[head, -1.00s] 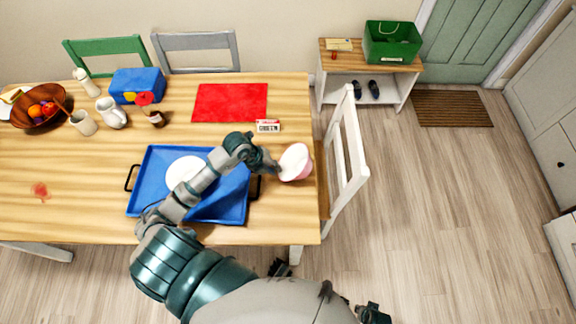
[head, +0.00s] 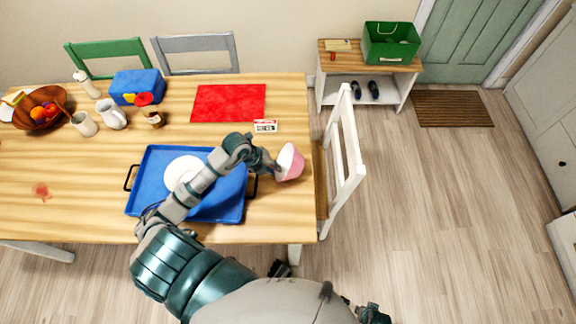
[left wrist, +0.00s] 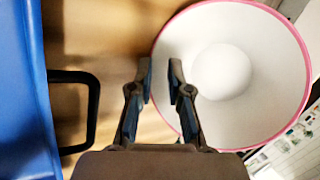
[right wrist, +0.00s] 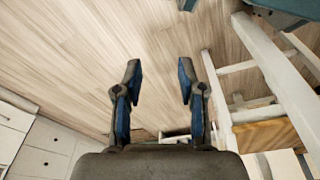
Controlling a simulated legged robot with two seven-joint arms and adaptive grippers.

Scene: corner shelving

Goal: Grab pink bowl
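The pink bowl (head: 291,163), pink outside and white inside, is at the right end of the wooden table, tilted with its opening toward my left gripper (head: 276,169). In the left wrist view the bowl (left wrist: 255,110) shows its white inside and pink rim. My left gripper (left wrist: 160,75) is partly closed, with a gap between its fingertips. The bowl's near rim passes between them, one finger overlapping the inside. Contact with the wall is hard to judge. My right gripper (right wrist: 160,80) is open and empty above the floor.
A blue tray (head: 153,165) with a white plate (head: 183,170) lies left of the bowl, under my left arm. A white chair (head: 347,150) stands close at the table's right edge. A red mat (head: 228,103) and a small box (head: 265,126) lie behind.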

